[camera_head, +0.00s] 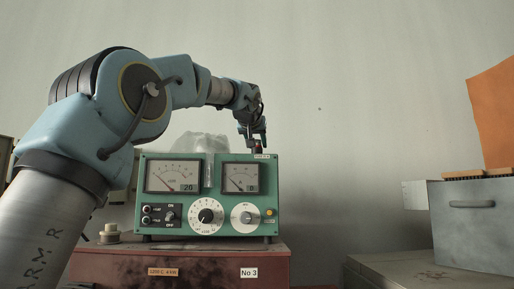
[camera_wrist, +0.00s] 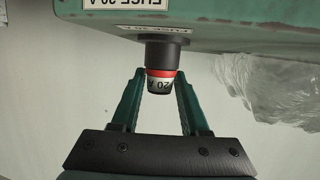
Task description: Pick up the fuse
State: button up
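The fuse (camera_wrist: 161,82) is a small cap with a red band and a "20 A" mark. It sits in a black holder (camera_wrist: 163,53) that stands out from the green instrument box (camera_wrist: 220,26). In the head view, the green box (camera_head: 209,218) stands upright, with two dials and knobs on its front. My gripper (camera_wrist: 160,76) has its two green fingers on either side of the fuse, with narrow gaps showing between them and the cap. In the head view, my gripper (camera_head: 257,138) points down at the box's top right corner, and the fuse is too small to make out.
The box stands on a reddish case (camera_head: 200,263) marked "No 3". A clear plastic-like bundle (camera_head: 202,143) rises behind the box and shows at right in the wrist view. A grey metal box (camera_head: 475,222) and an orange panel (camera_head: 494,110) are at far right. The air above is free.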

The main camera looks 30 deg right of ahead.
grip_shut()
jog(key=shift+r, duration=0.1)
dwell(0.3)
